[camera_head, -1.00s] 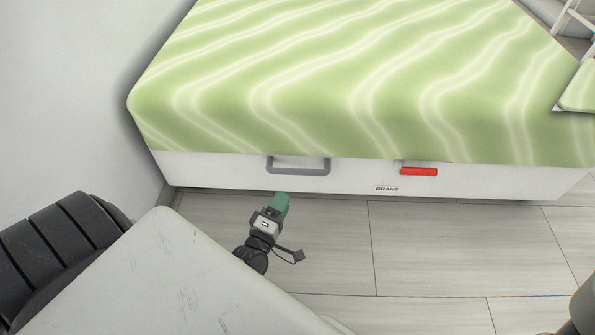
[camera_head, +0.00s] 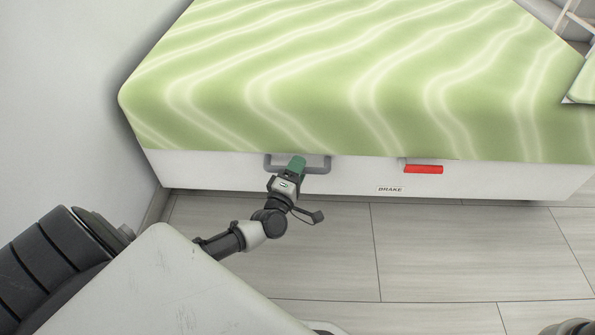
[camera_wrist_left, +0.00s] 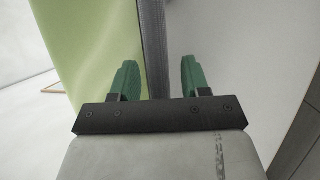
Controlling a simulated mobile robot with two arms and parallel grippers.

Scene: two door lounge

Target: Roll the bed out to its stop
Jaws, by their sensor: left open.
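The bed (camera_head: 330,80) has a green cover with pale wavy stripes and a white front panel (camera_head: 230,172). A grey bar handle (camera_head: 318,168) is on the panel, left of centre. A red brake lever (camera_head: 423,169) sits to its right above a label reading BRAKE. My left gripper (camera_head: 298,163) is at the handle in the head view and hides part of it. In the left wrist view its two green fingers (camera_wrist_left: 158,80) are open, with the grey handle bar (camera_wrist_left: 154,50) running between them. I cannot tell whether they touch it. My right gripper is not in view.
A white wall (camera_head: 60,80) stands close along the bed's left side. The grey plank floor (camera_head: 430,250) in front of the bed is clear. A pale ladder-like frame (camera_head: 575,20) shows at the top right.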

